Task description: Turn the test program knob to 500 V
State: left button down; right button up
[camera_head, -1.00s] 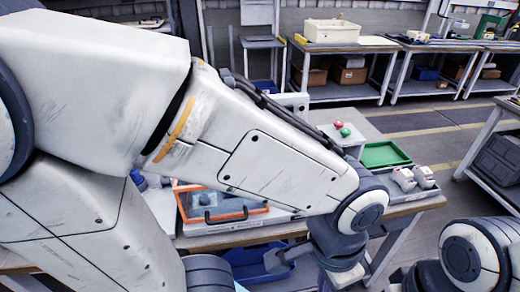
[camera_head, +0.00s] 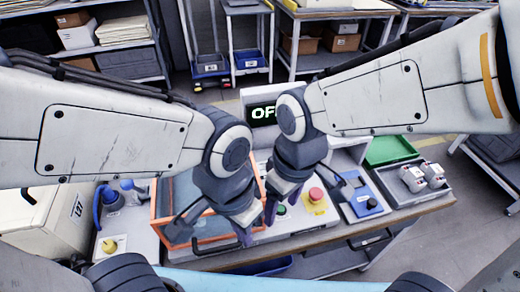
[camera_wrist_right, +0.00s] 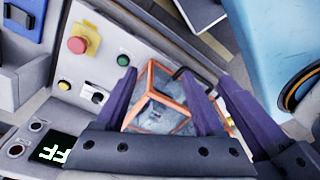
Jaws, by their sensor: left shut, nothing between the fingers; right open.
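A black knob (camera_wrist_right: 95,97) with a pale marking sits on the pale sloping control panel (camera_wrist_right: 110,40), near a green button (camera_wrist_right: 123,60) and a red mushroom button (camera_wrist_right: 77,45) on a yellow base. I cannot read the knob's labels or confirm that it is the test program knob. In the head view my right gripper (camera_head: 271,210) is over this panel, left of the red button (camera_head: 317,194); its purple fingers are open in the wrist view (camera_wrist_right: 178,76). My left gripper (camera_head: 244,238) is shut and empty at the orange-framed enclosure's right side. In the head view the grippers hide part of the panel.
The orange-framed clear enclosure (camera_head: 166,200) stands beside the panel. A display (camera_head: 263,112) behind it is partly covered. A blue device (camera_head: 366,200), a green tray (camera_head: 390,150) and a grey tray (camera_head: 439,188) are at right.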

jog(key=w+a+f+n+p, duration=0.15)
jog(key=w+n+p, duration=0.25)
jog(key=w, duration=0.6)
jog(key=w+a+f+n+p, duration=0.1)
jog(key=w+a+n+p, duration=0.15)
jog(key=w, duration=0.85)
jog(key=w+f+n+p, duration=0.1)
jog(key=f, duration=0.3)
jog(key=w+f+n+p, duration=0.1)
jog(key=w+f+p, duration=0.1)
jog(key=f, duration=0.2)
jog(key=w+d+f+n+p, duration=0.1)
jog(key=w+f+p, duration=0.1)
jog(key=f, duration=0.3)
jog(key=shift+d+h, duration=0.1)
jog(key=shift+h, duration=0.3)
pick_arm(q)
notch_tip(320, 180, up, 13)
pick_arm(e)
jog(key=shift+f, duration=0.6)
pick_arm(q)
jog(key=shift+f, duration=0.1)
pick_arm(e)
grip_shut()
